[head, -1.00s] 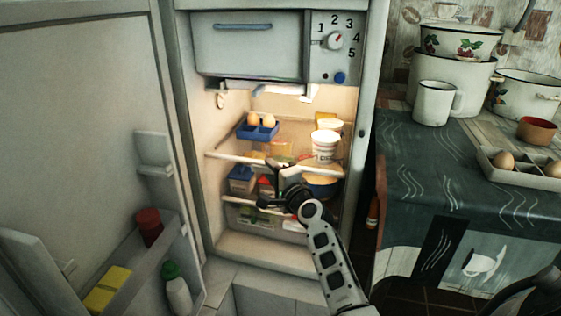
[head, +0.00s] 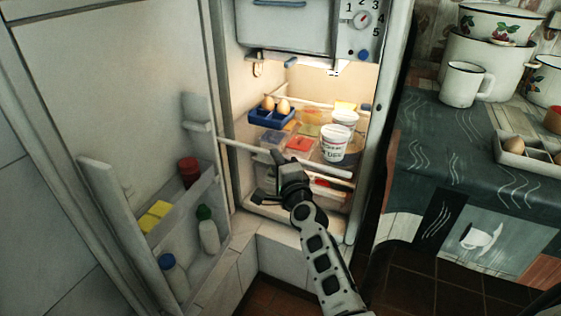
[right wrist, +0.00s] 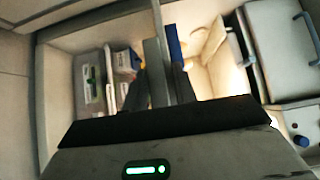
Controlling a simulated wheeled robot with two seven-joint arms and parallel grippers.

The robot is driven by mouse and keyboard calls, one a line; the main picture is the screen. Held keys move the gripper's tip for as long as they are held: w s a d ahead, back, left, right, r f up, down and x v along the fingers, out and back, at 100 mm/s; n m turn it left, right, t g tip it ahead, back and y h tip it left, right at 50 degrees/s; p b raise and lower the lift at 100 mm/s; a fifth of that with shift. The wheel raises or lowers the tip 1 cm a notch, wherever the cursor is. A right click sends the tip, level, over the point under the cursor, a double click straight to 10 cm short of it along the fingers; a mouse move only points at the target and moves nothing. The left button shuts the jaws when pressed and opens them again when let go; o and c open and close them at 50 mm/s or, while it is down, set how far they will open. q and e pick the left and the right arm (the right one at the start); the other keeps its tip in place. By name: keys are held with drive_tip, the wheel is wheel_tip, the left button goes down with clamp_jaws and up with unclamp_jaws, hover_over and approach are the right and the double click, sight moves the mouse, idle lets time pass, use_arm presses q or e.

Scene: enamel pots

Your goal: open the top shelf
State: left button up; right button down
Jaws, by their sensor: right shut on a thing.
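The top shelf (head: 231,145) is a clear shelf with a pale front edge inside the open fridge. It sticks out toward me from the compartment. It carries a blue egg tray (head: 271,118) with eggs and white tubs (head: 336,143). My right gripper (head: 279,168) is at the middle of its front edge, shut on it. In the right wrist view the fingers (right wrist: 165,85) close around a grey bar that looks like this edge. The exact contact is partly hidden by the gripper in the head view. My left gripper is not in view.
The fridge door (head: 110,110) stands open at left, with bottles and a yellow box (head: 153,216) in its racks. A freezer compartment (head: 285,28) is above the shelf. A counter with a white mug (head: 462,84) and pots stands at right.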

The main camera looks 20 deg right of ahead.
drive_tip(key=shift+s+f, duration=0.1)
drive_tip(key=shift+f, duration=0.4)
drive_tip(key=c, duration=1.3)
unclamp_jaws()
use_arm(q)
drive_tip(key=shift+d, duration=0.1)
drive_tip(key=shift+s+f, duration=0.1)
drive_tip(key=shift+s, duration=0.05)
use_arm(e)
drive_tip(key=shift+r, duration=0.2)
